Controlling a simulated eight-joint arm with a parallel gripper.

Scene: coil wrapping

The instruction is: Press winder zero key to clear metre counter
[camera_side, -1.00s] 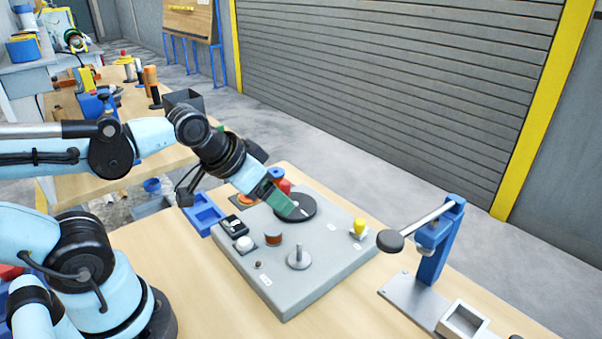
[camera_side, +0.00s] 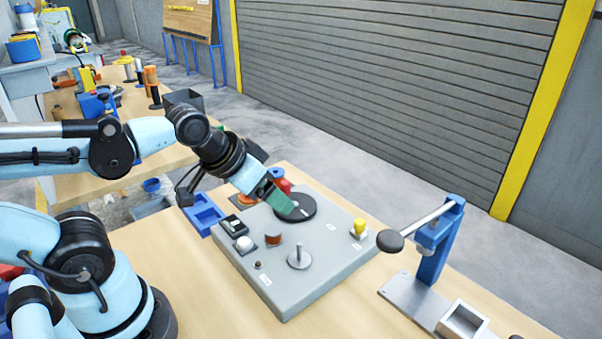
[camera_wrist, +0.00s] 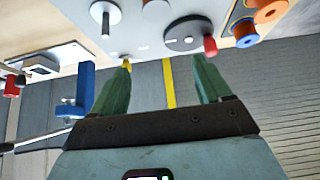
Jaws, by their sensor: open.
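The winder is a grey slab (camera_side: 325,262) on the wooden bench. On its left edge sits a small black box with a pale window (camera_side: 233,226), which looks like the counter. Beside it are a white dome button (camera_side: 244,244) and a small dark button (camera_side: 258,265). I cannot tell which one is the zero key. A black disc (camera_side: 300,208) is at the back of the slab and also shows in the wrist view (camera_wrist: 185,38). My gripper (camera_side: 290,209) has green fingers, held over the near-left part of the disc. In the wrist view my gripper (camera_wrist: 162,62) is open and empty.
The slab also carries a copper-coloured spool (camera_side: 274,238), a metal peg (camera_side: 299,258) and a yellow knob (camera_side: 360,228). A blue tray (camera_side: 203,214) lies left of it. A blue lever press (camera_side: 432,255) stands at the right. The bench front is clear.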

